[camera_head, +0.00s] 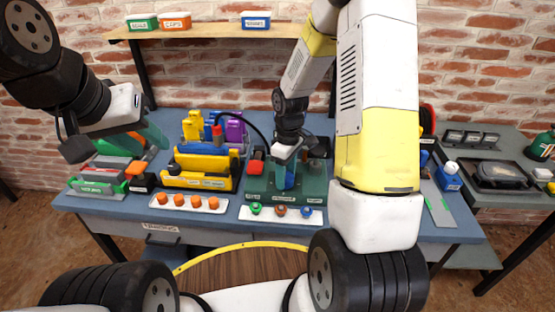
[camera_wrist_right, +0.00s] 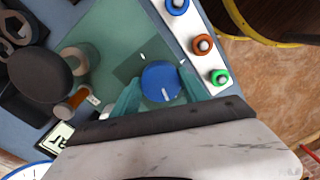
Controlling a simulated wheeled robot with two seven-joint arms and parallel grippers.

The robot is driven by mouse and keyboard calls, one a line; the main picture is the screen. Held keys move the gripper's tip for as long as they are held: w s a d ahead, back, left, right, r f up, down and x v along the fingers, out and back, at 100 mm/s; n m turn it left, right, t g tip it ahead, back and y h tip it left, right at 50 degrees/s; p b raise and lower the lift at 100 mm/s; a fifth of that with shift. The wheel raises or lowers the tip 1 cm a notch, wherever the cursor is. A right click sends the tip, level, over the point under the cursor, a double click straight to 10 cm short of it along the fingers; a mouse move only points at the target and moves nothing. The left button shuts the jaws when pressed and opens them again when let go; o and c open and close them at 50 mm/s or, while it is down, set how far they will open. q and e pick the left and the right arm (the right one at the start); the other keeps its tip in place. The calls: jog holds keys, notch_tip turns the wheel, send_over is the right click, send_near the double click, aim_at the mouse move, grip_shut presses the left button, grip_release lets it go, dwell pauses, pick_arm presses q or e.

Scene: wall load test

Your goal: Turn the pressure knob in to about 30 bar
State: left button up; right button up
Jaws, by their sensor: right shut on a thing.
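The blue round pressure knob (camera_wrist_right: 161,78) sits on the green panel (camera_wrist_right: 100,40) in the right wrist view, with a white line on its face toward the lower edge. White tick marks lie on the panel around it. My right gripper (camera_wrist_right: 161,88) is shut on the knob, one teal finger on each side. In the head view my right gripper (camera_head: 286,176) reaches down over the green bench unit (camera_head: 315,185), hiding most of the knob. A blue-rimmed dial (camera_wrist_right: 30,173) is cut off at the wrist view's lower left; its reading cannot be seen. My left gripper (camera_head: 150,136) is above the bench's left side; its opening is unclear.
A white strip with green, brown and blue fittings (camera_head: 282,214) lies in front of the unit. A tray of orange caps (camera_head: 187,202) is left of it. A yellow and black block (camera_head: 203,168) stands close on the left.

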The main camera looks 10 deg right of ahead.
jog(key=m, duration=1)
jog(key=shift+a, duration=0.1)
jog(key=shift+m+t, duration=0.3)
jog(key=shift+m, duration=1.6)
jog(key=o, duration=1.4)
jog(key=shift+s, duration=0.1)
jog(key=shift+r, duration=0.1)
notch_tip(320, 180, up, 8)
jog(key=shift+f, duration=0.2)
